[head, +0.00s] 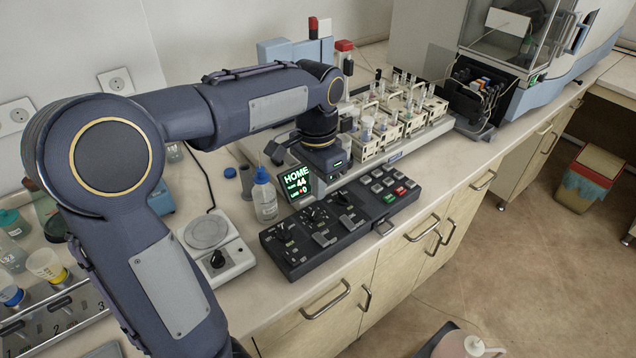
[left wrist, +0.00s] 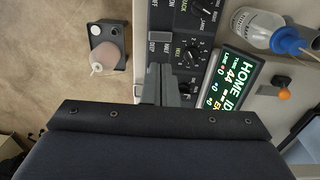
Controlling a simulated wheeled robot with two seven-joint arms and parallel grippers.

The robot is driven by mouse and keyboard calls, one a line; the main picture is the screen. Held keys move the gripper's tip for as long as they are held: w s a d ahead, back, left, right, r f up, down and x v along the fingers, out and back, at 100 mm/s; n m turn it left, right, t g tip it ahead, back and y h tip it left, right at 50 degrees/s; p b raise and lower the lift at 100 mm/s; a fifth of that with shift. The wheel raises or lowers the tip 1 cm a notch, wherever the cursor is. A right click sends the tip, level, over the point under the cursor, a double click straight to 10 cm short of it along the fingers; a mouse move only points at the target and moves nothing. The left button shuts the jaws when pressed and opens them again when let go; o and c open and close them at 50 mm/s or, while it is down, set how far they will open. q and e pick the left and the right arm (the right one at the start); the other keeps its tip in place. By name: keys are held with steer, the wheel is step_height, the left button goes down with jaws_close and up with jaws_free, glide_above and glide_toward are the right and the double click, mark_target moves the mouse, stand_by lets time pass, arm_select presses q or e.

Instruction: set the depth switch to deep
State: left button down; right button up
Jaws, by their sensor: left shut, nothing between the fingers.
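The black control panel (head: 372,232) lies along the front of the bench with knobs, switches and coloured keys. In the left wrist view part of the panel (left wrist: 168,15) shows at the top, with a "DEEP" label and a round knob (left wrist: 192,55) to its right. My left gripper (left wrist: 165,84) is shut and empty, its fingers pointing at the panel just below that label. The depth switch's lever is not clear; the fingers may hide it. I cannot tell whether they touch the panel.
A lit display reading HOME 44 (head: 297,181) and a clear bottle with a blue cap (head: 264,197) stand behind the panel. A white plate device with a knob (head: 232,262) sits left of it. A sample deck with racks (head: 400,150) stands behind. The bench's front edge is close.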

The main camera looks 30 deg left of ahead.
mark_target(322, 242)
arm_select(q)
steer(key=shift+r, duration=0.15)
steer(key=shift+w+a+g+h, duration=0.2)
steer(key=shift+a+g+h, duration=0.1)
steer(key=shift+a+h, duration=0.3)
stand_by(0.4)
steer(key=f, duration=0.4)
steer(key=d+f, duration=0.1)
steer(key=f, duration=0.4)
steer(key=s+d+f+p, duration=0.1)
steer(key=f, duration=0.3)
steer(key=shift+f, duration=0.35)
steer(key=shift+f, duration=0.1)
